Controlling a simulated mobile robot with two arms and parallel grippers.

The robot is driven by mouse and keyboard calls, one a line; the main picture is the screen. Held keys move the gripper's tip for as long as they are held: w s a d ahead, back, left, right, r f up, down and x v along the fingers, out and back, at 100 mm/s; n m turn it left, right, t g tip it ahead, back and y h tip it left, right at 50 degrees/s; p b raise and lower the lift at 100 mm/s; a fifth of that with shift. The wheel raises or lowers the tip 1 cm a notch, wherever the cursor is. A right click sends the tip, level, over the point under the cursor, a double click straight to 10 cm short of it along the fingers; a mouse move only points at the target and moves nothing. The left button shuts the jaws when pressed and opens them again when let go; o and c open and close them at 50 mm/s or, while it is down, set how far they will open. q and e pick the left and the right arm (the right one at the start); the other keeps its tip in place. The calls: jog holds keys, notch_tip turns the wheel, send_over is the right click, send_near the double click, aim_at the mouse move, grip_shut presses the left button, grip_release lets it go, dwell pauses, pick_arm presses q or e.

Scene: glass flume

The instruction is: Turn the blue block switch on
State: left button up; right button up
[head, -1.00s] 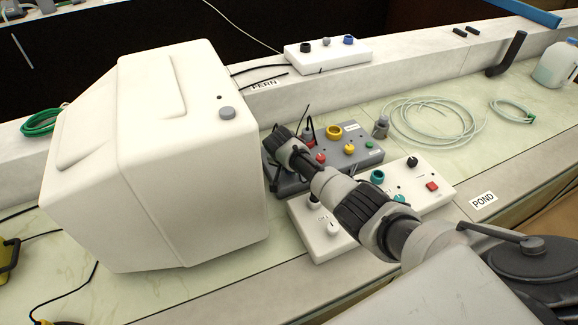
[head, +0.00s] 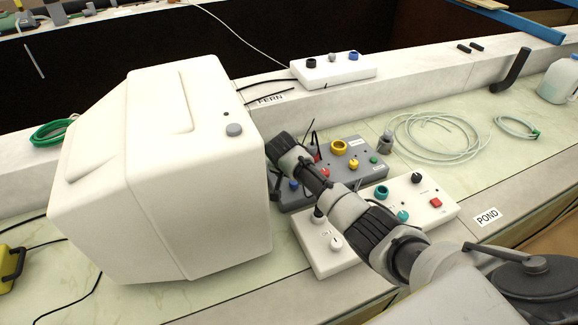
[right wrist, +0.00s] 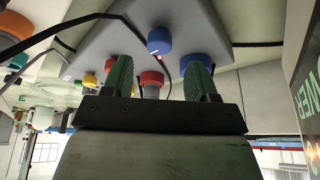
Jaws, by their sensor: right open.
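A grey control box (head: 331,188) carries red, yellow and green controls and a small blue knob (head: 293,184) at its near left end. My right gripper (head: 275,165) reaches over the left end of this box, close to the blue knob; its fingertips are hard to make out there. In the right wrist view the gripper (right wrist: 158,68) is open, with green fingers apart. A red knob (right wrist: 151,79) shows between them, one blue knob (right wrist: 160,40) lies beyond, and another blue knob (right wrist: 195,60) is partly behind the right finger. I cannot tell contact. My left gripper is out of view.
A large white housing (head: 190,190) stands close left of the gripper. A white box (head: 430,205) with teal, black and red controls lies under my forearm. Another white box (head: 333,73) with a blue knob sits on the back ledge. Coiled tubing (head: 440,137) lies right.

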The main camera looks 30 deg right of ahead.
jog(key=v, duration=0.6)
jog(key=shift+f, duration=0.1)
jog(key=shift+s, duration=0.1)
